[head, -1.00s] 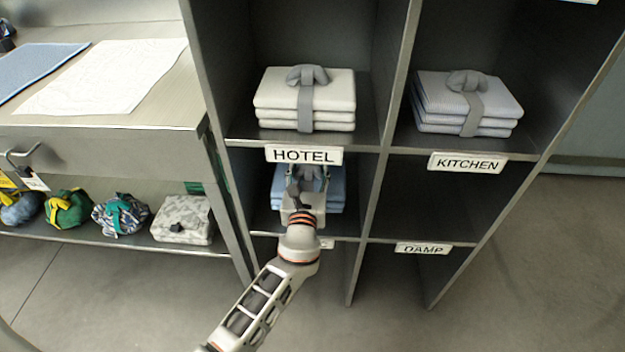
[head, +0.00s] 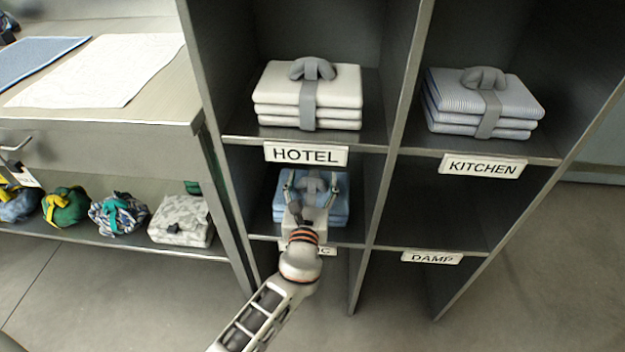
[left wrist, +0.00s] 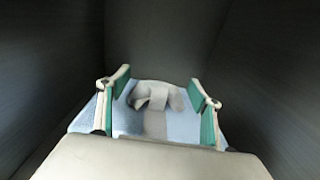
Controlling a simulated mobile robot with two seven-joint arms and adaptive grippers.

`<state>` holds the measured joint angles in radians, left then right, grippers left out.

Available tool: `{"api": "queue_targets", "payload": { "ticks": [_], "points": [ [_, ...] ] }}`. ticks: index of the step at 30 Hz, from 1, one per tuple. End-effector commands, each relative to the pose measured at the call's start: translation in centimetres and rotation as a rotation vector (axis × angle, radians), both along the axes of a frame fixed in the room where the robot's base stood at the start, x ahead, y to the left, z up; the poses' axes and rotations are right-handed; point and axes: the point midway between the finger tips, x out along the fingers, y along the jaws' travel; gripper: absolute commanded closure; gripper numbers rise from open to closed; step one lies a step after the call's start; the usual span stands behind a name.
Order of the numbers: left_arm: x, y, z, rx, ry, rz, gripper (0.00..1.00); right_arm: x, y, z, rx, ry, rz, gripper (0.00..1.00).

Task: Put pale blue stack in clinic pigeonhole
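The pale blue stack (head: 338,206) lies flat in the pigeonhole under the HOTEL one, tied with a grey band and knot. That pigeonhole's label (head: 322,249) is mostly hidden by my wrist; only a final "C" shows. My left gripper (head: 309,182) reaches into this pigeonhole over the stack. In the left wrist view the stack (left wrist: 125,118) sits between dark walls. The fingers of my left gripper (left wrist: 155,88) are spread wide on either side of the grey knot (left wrist: 155,95), with nothing gripped between them. My right gripper is not in view.
A white stack (head: 340,90) fills the HOTEL pigeonhole and a striped stack (head: 510,105) the KITCHEN one. The DAMP pigeonhole (head: 440,215) looks empty. At left, a table (head: 150,130) holds cloths, with several bundles (head: 180,220) on its lower shelf.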

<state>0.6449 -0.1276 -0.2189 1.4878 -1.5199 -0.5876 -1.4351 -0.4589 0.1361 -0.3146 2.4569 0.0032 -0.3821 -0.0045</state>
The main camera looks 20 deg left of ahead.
Motion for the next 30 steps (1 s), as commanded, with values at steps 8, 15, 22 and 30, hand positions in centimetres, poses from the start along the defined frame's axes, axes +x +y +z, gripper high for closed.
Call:
{"api": "queue_targets", "payload": {
  "ticks": [8,15,22,30],
  "points": [
    [0.0,0.0,0.1,-0.001,-0.001,0.000,0.36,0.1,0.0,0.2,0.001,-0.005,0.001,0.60],
    [-1.7,-0.5,0.5,0.001,-0.002,-0.001,0.36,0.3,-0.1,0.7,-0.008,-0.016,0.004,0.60],
    [-6.3,-1.8,0.6,0.000,-0.002,-0.001,0.36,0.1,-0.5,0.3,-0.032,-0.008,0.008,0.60],
    [-10.5,-3.1,0.4,0.000,-0.001,-0.001,0.36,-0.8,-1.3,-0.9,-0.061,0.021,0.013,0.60]
  ]
}}
